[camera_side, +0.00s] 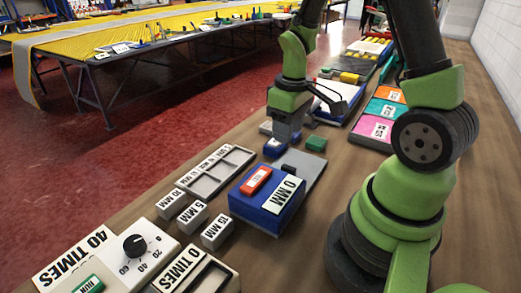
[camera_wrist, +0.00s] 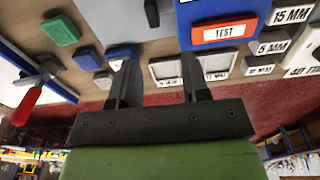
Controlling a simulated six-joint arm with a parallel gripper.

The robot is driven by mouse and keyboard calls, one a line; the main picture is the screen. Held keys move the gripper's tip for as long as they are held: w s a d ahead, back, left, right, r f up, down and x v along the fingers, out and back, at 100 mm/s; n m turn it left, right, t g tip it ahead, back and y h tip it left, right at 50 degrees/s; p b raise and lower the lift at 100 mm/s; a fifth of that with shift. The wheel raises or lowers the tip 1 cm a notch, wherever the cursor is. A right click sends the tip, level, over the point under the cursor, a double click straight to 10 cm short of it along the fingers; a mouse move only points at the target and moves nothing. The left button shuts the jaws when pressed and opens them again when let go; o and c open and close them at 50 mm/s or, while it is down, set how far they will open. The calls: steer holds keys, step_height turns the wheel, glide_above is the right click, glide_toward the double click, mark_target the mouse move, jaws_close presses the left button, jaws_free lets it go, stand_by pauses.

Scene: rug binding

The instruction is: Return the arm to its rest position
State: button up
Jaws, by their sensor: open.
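My gripper (camera_side: 283,138) is at the middle of the bench in the side view, pointing down, low over small blocks. In the wrist view my gripper (camera_wrist: 157,78) has two dark fingers spread apart with nothing held between them. A blue block (camera_side: 273,148) is just below and beside the fingertips in the side view; whether they touch it I cannot tell. A green block (camera_side: 316,143) lies to the right of the gripper, and it also shows in the wrist view (camera_wrist: 60,30).
A blue box with a red TEST button (camera_side: 256,180) and a 0 MM label stands in front of the gripper. Loose labelled blocks (camera_side: 192,217), a grey slotted tray (camera_side: 206,186) and a dial panel (camera_side: 143,258) are nearer. Coloured cards (camera_side: 376,128) lie to the right.

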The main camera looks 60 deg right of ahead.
steer(key=s+a+r+m+t, duration=0.1)
steer(key=s+a+r+t, duration=0.1)
steer(key=r, duration=0.4)
steer(key=s+a+r+m+t+y, duration=0.1)
steer(key=s+a+r+t, duration=0.1)
steer(key=s+a+r, duration=0.2)
steer(key=s+a+r+m+t+y, duration=0.1)
steer(key=s+a+r+t, duration=0.1)
steer(key=a+r, duration=0.4)
steer(key=shift+s+r+m+t, duration=0.3)
steer(key=shift+s+r+t, duration=0.15)
steer(key=shift+r, duration=0.35)
steer(key=shift+c, duration=0.2)
